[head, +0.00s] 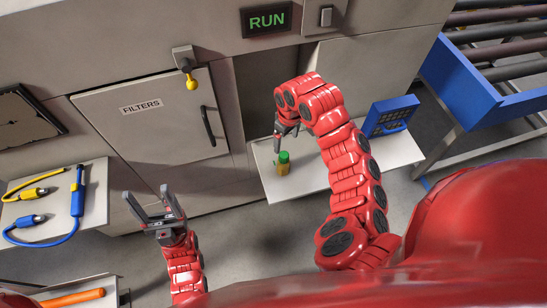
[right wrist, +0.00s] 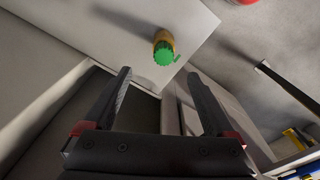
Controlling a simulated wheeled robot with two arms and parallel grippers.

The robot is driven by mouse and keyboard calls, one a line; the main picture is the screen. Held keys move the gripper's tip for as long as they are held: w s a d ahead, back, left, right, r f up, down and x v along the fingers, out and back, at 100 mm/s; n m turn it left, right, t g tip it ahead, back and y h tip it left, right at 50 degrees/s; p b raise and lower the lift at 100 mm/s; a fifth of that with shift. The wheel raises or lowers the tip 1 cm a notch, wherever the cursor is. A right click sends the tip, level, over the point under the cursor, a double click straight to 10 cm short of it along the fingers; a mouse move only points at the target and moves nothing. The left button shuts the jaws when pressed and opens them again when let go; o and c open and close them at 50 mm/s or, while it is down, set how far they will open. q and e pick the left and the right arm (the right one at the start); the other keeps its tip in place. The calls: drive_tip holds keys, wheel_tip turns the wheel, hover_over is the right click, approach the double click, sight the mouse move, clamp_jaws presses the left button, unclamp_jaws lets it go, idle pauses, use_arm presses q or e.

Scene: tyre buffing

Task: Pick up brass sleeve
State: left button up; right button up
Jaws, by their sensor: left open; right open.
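A small brass-yellow cylinder with a ridged green cap (head: 283,163) stands upright on a white shelf (head: 311,173); it is the only brass-coloured thing I make out, and I take it as the brass sleeve. It also shows in the right wrist view (right wrist: 163,49), just beyond the fingertips. My right gripper (head: 281,143) is open and empty, above and behind the cylinder in the head view, apart from it. In the right wrist view the open jaws (right wrist: 158,74) have a clear gap between them. My left gripper (head: 148,193) is open and empty, in front of the filters door.
A blue case (head: 391,116) stands at the shelf's right end. A dark cabinet opening (head: 255,95) lies behind the shelf. The FILTERS door (head: 150,112) is shut. A side shelf (head: 92,178) on the left holds blue and yellow tools. A blue-framed roller conveyor (head: 462,80) stands at upper right.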

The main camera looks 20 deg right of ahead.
sight(287, 157)
drive_tip(key=shift+s+r+g, duration=0.3)
drive_tip(key=shift+s+r, duration=0.1)
drive_tip(key=shift+r, duration=0.05)
drive_tip(key=shift+s+f, duration=0.2)
drive_tip(key=shift+f, duration=0.1)
wheel_tip(287, 157, down, 9)
drive_tip(key=b, duration=0.4)
drive_tip(key=shift+r, duration=0.15)
drive_tip(key=shift+f+p, duration=0.4)
drive_tip(key=shift+f, duration=0.55)
drive_tip(key=shift+d+f, duration=0.1)
drive_tip(key=shift+f, duration=0.35)
drive_tip(key=shift+w+f+p, duration=0.15)
drive_tip(key=shift+f+p, duration=0.5)
drive_tip(key=shift+f, duration=0.05)
drive_tip(key=shift+w+a+f+p, duration=0.15)
drive_tip(key=shift+f+p, duration=0.1)
drive_tip(key=shift+f, duration=0.15)
drive_tip(key=shift+w+a+f+p, duration=0.1)
drive_tip(key=shift+f+p, duration=0.1)
drive_tip(key=shift+f, duration=1.35)
